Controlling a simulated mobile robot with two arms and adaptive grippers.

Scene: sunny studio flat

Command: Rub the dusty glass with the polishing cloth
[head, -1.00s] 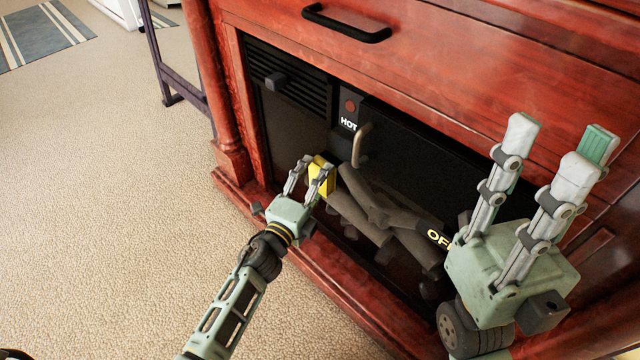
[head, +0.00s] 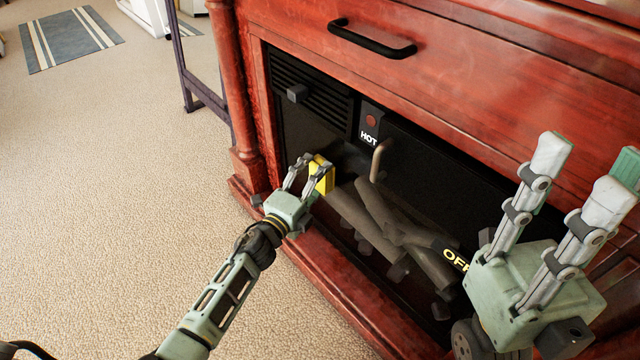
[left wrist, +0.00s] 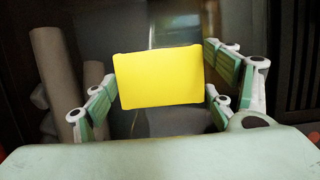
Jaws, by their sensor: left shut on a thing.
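The yellow polishing cloth (head: 322,175), a small flat pad, is gripped in my left gripper (head: 312,170). In the left wrist view the cloth (left wrist: 160,77) sits squarely between the fingers. A dark pane (head: 312,128) in the fireplace front, apparently the glass, lies just beyond the cloth. Behind the cloth in the left wrist view is a greyish, hazy surface (left wrist: 178,28). I cannot tell whether the cloth touches it. My right gripper (head: 585,175) is open and empty, raised at the right.
The red wooden surround (head: 250,140) frames the fireplace. A bent metal handle (head: 380,160), dark logs (head: 385,215) and HOT and OFF labels lie right of the cloth. A black drawer handle (head: 370,38) is above. Carpet (head: 120,180) is clear at left.

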